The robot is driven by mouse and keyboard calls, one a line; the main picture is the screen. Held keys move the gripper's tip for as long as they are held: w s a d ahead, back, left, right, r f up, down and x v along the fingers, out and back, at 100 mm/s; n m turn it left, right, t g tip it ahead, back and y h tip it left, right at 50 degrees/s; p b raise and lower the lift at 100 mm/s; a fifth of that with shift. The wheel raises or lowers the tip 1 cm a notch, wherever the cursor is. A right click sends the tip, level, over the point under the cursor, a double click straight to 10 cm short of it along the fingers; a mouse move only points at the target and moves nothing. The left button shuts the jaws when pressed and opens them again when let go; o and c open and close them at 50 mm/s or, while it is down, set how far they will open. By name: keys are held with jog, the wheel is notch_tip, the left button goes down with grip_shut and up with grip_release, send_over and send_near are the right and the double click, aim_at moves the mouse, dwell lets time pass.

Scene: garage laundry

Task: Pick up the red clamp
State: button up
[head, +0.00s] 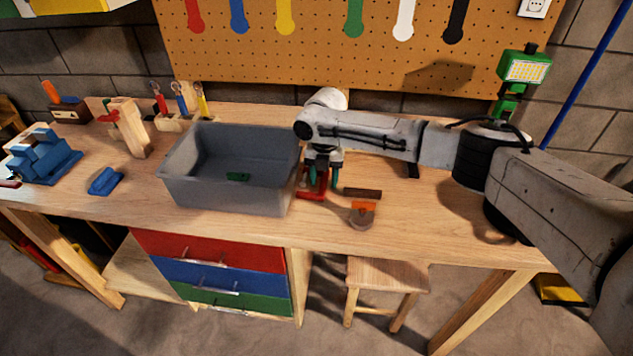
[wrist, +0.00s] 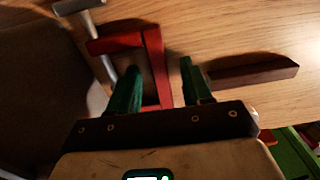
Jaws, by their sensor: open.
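The red clamp (head: 312,194) lies on the workbench just right of the grey bin. In the wrist view the clamp (wrist: 156,66) shows as a red C-shaped frame with a grey metal screw and handle at its left. My gripper (head: 322,178) is open, pointing down above the clamp and partly hiding it in the head view. In the wrist view one long red bar of the frame lies between the two green fingertips of my gripper (wrist: 158,80). I cannot tell whether the fingers touch it.
The grey bin (head: 228,198) stands close on the left, with a green object (head: 237,176) inside. A dark brown bar (head: 362,193) and an orange-and-brown object (head: 362,213) lie just right of the clamp. The bench's front edge is near.

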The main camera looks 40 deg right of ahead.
aim_at(324, 182)
grip_shut()
jog(key=shift+r, duration=0.2)
dwell(0.5)
jog(key=shift+r, duration=0.25)
jog(key=r, duration=0.1)
jog(key=r+b, duration=0.1)
jog(key=shift+s+a+r, duration=0.15)
jog(key=shift+s+r, duration=0.05)
jog(key=shift+r, duration=0.2)
jog(key=s+a+r+b, duration=0.2)
jog(key=s+a+r, duration=0.5)
jog(key=s+r, duration=0.2)
jog(key=shift+s+a+r, duration=0.2)
jog(key=shift+s+a, duration=0.05)
jog(key=shift+s, duration=0.85)
